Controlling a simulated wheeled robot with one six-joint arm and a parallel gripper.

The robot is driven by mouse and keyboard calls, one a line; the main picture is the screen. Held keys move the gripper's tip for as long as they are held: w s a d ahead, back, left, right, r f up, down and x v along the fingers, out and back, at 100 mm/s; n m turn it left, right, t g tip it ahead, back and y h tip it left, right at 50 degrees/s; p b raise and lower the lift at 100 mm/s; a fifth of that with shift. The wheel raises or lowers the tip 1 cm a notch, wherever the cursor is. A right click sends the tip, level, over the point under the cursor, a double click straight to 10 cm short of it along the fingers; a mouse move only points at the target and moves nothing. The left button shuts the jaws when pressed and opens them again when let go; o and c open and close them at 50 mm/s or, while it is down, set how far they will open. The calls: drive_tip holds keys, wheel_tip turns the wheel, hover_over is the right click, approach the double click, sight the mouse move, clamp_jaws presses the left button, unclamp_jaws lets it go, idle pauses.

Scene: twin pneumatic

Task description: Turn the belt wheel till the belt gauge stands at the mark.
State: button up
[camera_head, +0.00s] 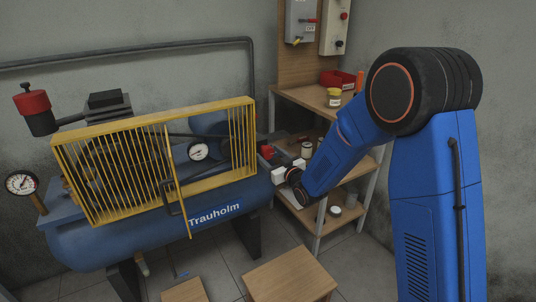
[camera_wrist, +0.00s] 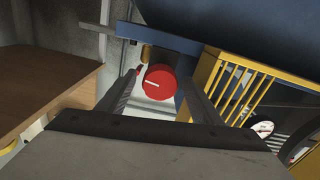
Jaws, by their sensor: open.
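A red round knob with a white line (camera_wrist: 159,82), which I take to be the belt wheel, shows in the wrist view. It appears between the tips of my open gripper (camera_wrist: 157,76), with no contact visible. In the head view the red knob (camera_head: 267,152) is at the right end of the blue compressor, and my gripper (camera_head: 285,168) is just right of it. A white dial (camera_head: 199,151), likely the belt gauge, sits behind the yellow guard. It also shows in the wrist view (camera_wrist: 263,129). Its reading against any mark is too small to tell.
The yellow guard (camera_head: 100,203) stands on the compressor tank (camera_head: 110,245), close to my right finger in the wrist view. Another gauge (camera_head: 21,183) is at far left. A wooden shelf (camera_head: 310,97) with jars stands behind my arm. Wooden boxes (camera_head: 290,277) are on the floor in front.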

drive_tip(key=shift+x, duration=0.8)
drive_tip(key=shift+c, duration=0.4)
drive_tip(key=c, duration=1)
